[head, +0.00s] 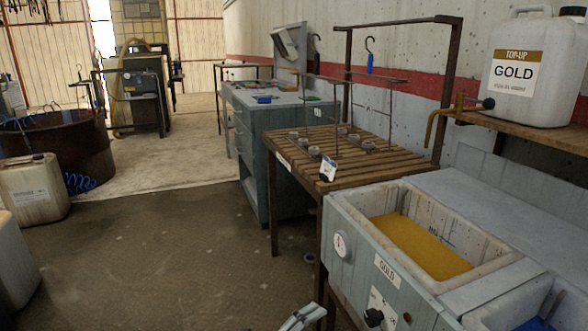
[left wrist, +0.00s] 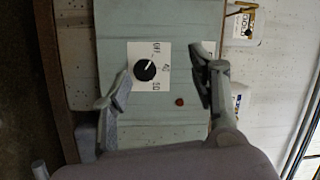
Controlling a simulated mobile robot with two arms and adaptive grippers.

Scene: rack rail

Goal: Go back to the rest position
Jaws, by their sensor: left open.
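My left gripper (left wrist: 160,72) is open and empty in the left wrist view, with one finger on each side of a black dial knob (left wrist: 145,70). I cannot tell how far the fingertips are from the panel. In the head view a grey part of the left gripper (head: 303,317) shows at the bottom edge, left of the GOLD bath's front panel. The knob also shows on that panel in the head view (head: 374,317). My right gripper is in neither view.
The GOLD bath (head: 384,270) holds yellow liquid. A slatted rack table (head: 340,150) with a wire frame stands behind it. A white GOLD jug (head: 532,68) stands on a wooden shelf at right. Floor at left (head: 150,250) is clear; canisters and a rusty drum (head: 75,155) stand beyond.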

